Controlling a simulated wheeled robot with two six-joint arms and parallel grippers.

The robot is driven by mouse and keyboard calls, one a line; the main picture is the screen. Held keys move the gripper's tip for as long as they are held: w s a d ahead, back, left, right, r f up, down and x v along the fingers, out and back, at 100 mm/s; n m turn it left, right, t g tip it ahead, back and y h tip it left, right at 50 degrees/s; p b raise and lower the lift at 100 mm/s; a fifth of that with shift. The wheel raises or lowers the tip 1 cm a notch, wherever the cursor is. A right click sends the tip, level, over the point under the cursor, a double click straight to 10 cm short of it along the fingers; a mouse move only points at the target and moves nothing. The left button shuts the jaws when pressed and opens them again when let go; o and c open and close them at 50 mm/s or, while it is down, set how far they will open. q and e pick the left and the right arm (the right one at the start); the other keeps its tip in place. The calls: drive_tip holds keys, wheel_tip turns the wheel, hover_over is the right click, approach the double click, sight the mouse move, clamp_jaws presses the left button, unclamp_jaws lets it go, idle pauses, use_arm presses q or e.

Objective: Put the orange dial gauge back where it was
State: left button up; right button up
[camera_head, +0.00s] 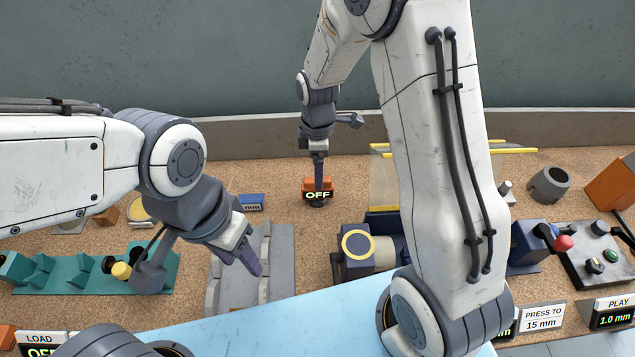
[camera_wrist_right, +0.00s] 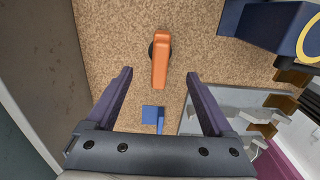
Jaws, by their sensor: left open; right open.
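The orange dial gauge (camera_head: 317,185) stands on the speckled brown bench top at the middle back, its display reading OFF. In the right wrist view the gauge (camera_wrist_right: 160,68) shows as an orange bar with a dark round part beside it. My right gripper (camera_head: 319,170) is just above or behind the gauge in the head view. In the wrist view it is open, with the gauge appearing between and beyond its fingertips; contact cannot be told. My left gripper (camera_head: 243,256) is open and empty over the grey fixture plate (camera_head: 282,245).
A small blue gauge (camera_head: 251,202) lies left of the orange one. A teal rack (camera_head: 60,272) is at the left. A blue clamp with a yellow ring (camera_head: 357,244) stands front right of the gauge. A control box (camera_head: 590,262) is at far right. My right arm hides part of the bench.

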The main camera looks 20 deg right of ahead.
wheel_tip(320, 180, up, 2)
drive_tip(key=s+a+r+m, duration=0.3)
drive_tip(key=s+a+r, duration=0.4)
drive_tip(key=s, duration=0.2)
drive_tip(key=s+a+r+m, duration=0.1)
drive_tip(key=s+r+m, duration=0.1)
drive_tip(key=s, duration=0.6)
drive_tip(key=s+r+m+y, duration=0.1)
drive_tip(key=s+r+m, duration=0.1)
drive_tip(key=s, duration=0.5)
drive_tip(key=shift+s+a+m, duration=0.35)
drive_tip(key=shift+s+m, duration=0.05)
drive_tip(key=shift+m, duration=0.4)
drive_tip(key=shift+r, duration=0.1)
